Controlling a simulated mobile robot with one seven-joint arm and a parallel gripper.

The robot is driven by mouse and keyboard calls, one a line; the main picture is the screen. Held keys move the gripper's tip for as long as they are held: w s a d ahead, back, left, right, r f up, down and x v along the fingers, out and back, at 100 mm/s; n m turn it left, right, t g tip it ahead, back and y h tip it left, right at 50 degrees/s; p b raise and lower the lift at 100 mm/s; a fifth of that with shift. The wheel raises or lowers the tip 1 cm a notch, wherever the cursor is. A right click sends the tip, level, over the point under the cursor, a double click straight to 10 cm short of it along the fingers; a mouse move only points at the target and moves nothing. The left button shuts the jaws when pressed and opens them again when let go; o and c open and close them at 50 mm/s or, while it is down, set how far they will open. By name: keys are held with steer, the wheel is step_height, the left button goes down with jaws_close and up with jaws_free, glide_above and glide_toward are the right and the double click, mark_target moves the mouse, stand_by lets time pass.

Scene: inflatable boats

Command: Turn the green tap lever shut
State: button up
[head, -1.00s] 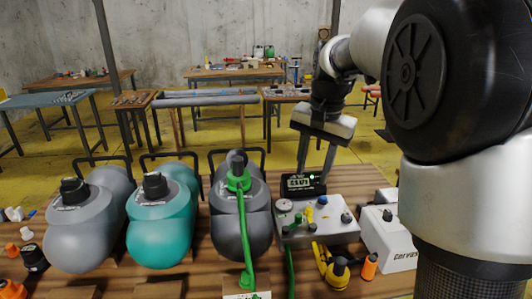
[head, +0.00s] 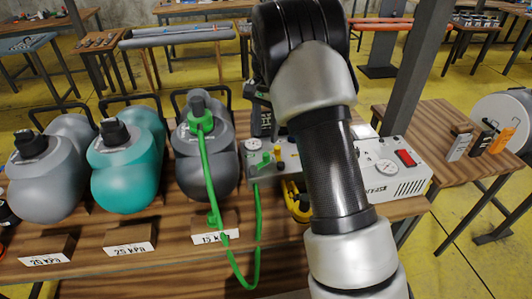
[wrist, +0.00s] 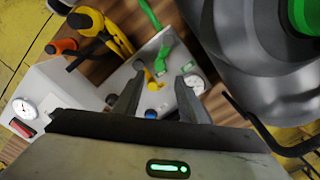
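The grey tap box (head: 262,171) stands on the wooden table, right of the dark grey boat tube (head: 205,165); it also shows in the wrist view (wrist: 180,62). The green tap lever (wrist: 164,52) is on top of the box, near the green hose (wrist: 150,14). A yellow lever (wrist: 148,77) and a blue knob (wrist: 152,87) sit nearer my fingers. My gripper (wrist: 160,80) is open above the box, its fingers spread with nothing held between them. The green lever lies just beyond the fingertips.
A round gauge (wrist: 195,83) is close by the right finger. A white unit with a red switch (head: 404,158) stands right of the box. A yellow-and-black tool (head: 296,202) lies in front. The green hose (head: 210,172) loops down the table front.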

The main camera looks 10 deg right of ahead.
mark_target(266, 154)
step_height(266, 154, down, 9)
steer(key=shift+r, duration=0.1)
stand_by(0.3)
jaws_close()
